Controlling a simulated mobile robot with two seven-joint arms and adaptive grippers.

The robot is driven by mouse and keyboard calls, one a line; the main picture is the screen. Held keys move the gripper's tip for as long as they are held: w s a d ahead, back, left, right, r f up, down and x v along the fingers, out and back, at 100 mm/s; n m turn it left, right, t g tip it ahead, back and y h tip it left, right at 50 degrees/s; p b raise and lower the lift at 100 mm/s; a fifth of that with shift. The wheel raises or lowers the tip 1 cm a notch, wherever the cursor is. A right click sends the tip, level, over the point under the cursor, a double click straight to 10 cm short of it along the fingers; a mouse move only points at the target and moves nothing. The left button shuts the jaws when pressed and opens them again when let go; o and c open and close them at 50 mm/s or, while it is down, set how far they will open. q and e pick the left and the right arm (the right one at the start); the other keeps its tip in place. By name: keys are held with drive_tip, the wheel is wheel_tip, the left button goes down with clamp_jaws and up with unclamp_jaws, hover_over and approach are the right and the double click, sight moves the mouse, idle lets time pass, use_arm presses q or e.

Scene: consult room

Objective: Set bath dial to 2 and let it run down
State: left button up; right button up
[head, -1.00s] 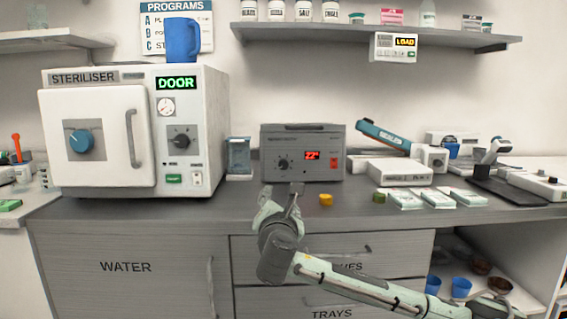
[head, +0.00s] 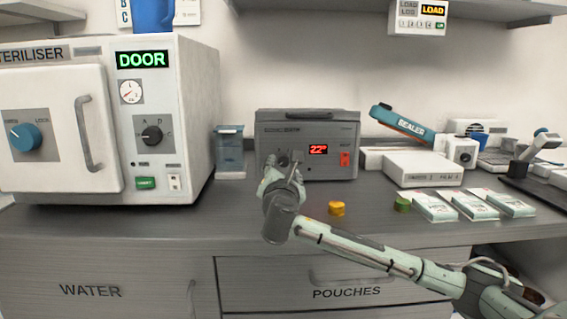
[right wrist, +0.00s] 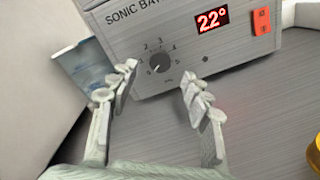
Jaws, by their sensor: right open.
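The sonic bath (head: 333,166) is a grey box on the counter with a red display reading 22° and an orange-red switch. Its round grey dial (right wrist: 160,64) shows in the right wrist view, ringed by numbers, with its pointer toward the lower left, near the low end of the scale. In the head view the dial is mostly hidden behind my right gripper (head: 283,172). In the right wrist view my right gripper (right wrist: 158,82) is open and empty. Its fingers point at the panel, on either side of the dial and apart from it. My left gripper is out of view.
The steriliser (head: 60,125) stands left of the bath, with a blue clear container (head: 229,155) between them. Yellow (head: 337,208) and green (head: 402,204) small pieces lie on the counter. Pouch packs (head: 468,204), a white box (head: 422,169) and the sealer (head: 402,122) are to the right.

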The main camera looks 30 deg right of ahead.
sight(284, 162)
drive_tip(key=x, duration=0.4)
drive_tip(key=shift+w+d, duration=0.2)
drive_tip(key=shift+w, duration=0.05)
drive_tip(key=shift+c, duration=1.8)
drive_tip(key=c, duration=0.7)
clamp_jaws()
drive_tip(key=m, duration=0.3)
drive_tip(key=shift+f+m, duration=0.1)
drive_tip(key=shift+m, duration=0.3)
drive_tip(key=m, duration=0.4)
drive_tip(key=shift+y, duration=0.3)
drive_tip(key=m, duration=0.2)
drive_tip(key=shift+m, duration=0.4)
drive_tip(key=m, duration=0.5)
drive_tip(key=shift+y, duration=0.3)
drive_tip(key=shift+m, duration=1)
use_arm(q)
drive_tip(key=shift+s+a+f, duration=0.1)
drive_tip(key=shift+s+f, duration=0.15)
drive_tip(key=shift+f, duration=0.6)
use_arm(e)
drive_tip(key=shift+d+m, duration=0.1)
drive_tip(key=shift+m, duration=0.3)
